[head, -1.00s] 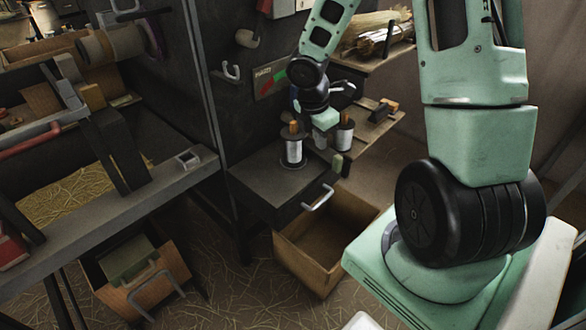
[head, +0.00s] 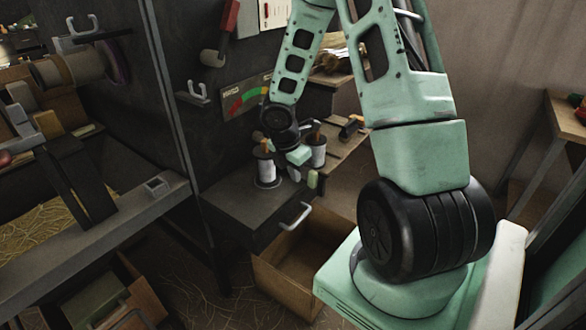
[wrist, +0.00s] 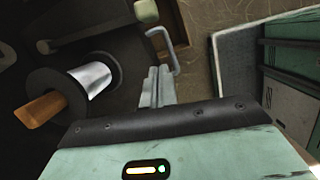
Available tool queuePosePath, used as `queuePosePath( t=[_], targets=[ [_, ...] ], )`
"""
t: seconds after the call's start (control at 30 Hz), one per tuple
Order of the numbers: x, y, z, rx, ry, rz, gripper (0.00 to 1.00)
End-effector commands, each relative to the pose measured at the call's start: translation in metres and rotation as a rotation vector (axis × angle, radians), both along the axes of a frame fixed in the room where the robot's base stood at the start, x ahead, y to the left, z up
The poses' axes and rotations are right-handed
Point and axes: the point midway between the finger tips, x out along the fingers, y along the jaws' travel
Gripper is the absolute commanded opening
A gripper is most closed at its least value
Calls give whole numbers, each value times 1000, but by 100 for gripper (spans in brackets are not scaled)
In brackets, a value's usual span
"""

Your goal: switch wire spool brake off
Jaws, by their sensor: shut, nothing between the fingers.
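Two wire spools with pale windings and orange-brown tops stand on the dark bench: a left one (head: 266,168) and a right one (head: 318,152). One spool (wrist: 90,80) fills the left of the wrist view, with black flanges. A pale green knob (head: 313,180) sits near the bench's right front edge. It also shows at the top of the wrist view (wrist: 146,10), at the end of a dark rod; whether this is the brake lever I cannot tell. My gripper (wrist: 157,76) is shut and empty, beside the spool and apart from the knob. Its fingertips are hard to see in the head view.
A wooden shelf (head: 345,146) lies to the right. A cluttered workbench (head: 100,235) stands at left.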

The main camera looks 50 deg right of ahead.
Motion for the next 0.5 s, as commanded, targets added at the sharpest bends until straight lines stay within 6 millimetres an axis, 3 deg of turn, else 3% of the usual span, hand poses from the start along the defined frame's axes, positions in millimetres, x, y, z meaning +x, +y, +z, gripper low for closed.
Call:
queuePosePath(
  t=[0.03, 0.2, 0.3, 0.5],
  targets=[
    [0, -2, -17, 2, 2, 0, 0],
    [-1, -12, -45, 1, 1, -1, 0],
    [-3, -30, -38, 0, -1, -6, 0],
    [-4, -47, -38, 0, 0, -1, 0]
  ],
)
